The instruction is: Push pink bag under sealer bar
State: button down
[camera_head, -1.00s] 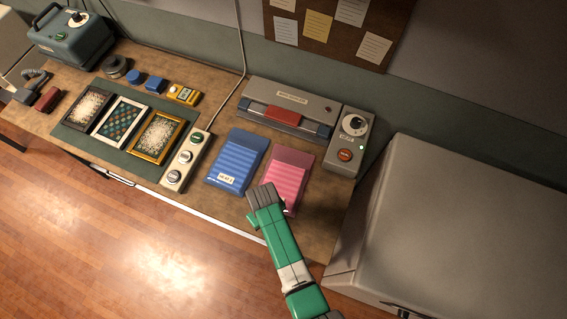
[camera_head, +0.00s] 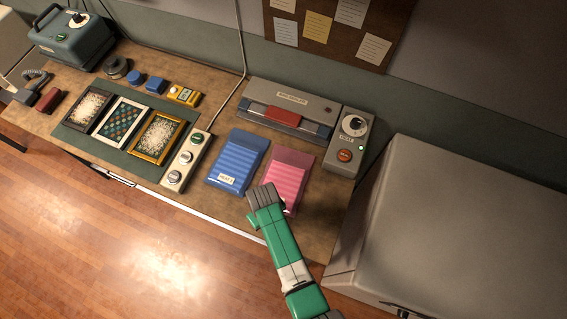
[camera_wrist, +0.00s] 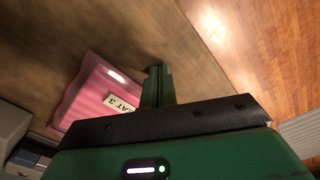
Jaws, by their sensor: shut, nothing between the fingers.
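The pink bag (camera_head: 289,172) lies flat on the table in the head view, in front of the sealer (camera_head: 287,110). The sealer bar has a red handle (camera_head: 282,115) in the middle. My gripper (camera_head: 264,198) is shut and empty at the bag's near left side, and it hides part of the bag's near end. In the wrist view the shut fingers (camera_wrist: 158,82) stand beside the pink bag (camera_wrist: 92,92), which shows a white label (camera_wrist: 122,104). I cannot tell whether the fingers touch the bag.
A blue bag (camera_head: 238,162) lies left of the pink bag. A control box (camera_head: 350,135) with a dial stands right of the sealer. A button strip (camera_head: 186,160) and framed pieces (camera_head: 122,123) lie farther left. A large grey case (camera_head: 450,220) stands at the right.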

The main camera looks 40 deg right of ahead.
jog(key=shift+d, duration=0.1)
jog(key=shift+w+d+b, duration=0.5)
jog(key=shift+d, duration=0.25)
jog(key=shift+d, duration=0.15)
jog(key=shift+w+d+b, duration=0.5)
jog(key=shift+d+b, duration=0.05)
jog(key=shift+d, duration=0.2)
jog(key=shift+w+d+b, duration=0.45)
jog(key=shift+d+b, duration=0.1)
jog(key=shift+d, duration=0.3)
jog(key=shift+d, duration=0.1)
jog(key=shift+w+d+b, duration=0.5)
jog(key=shift+d+b, duration=0.15)
jog(key=shift+d, duration=0.15)
jog(key=shift+d, duration=0.1)
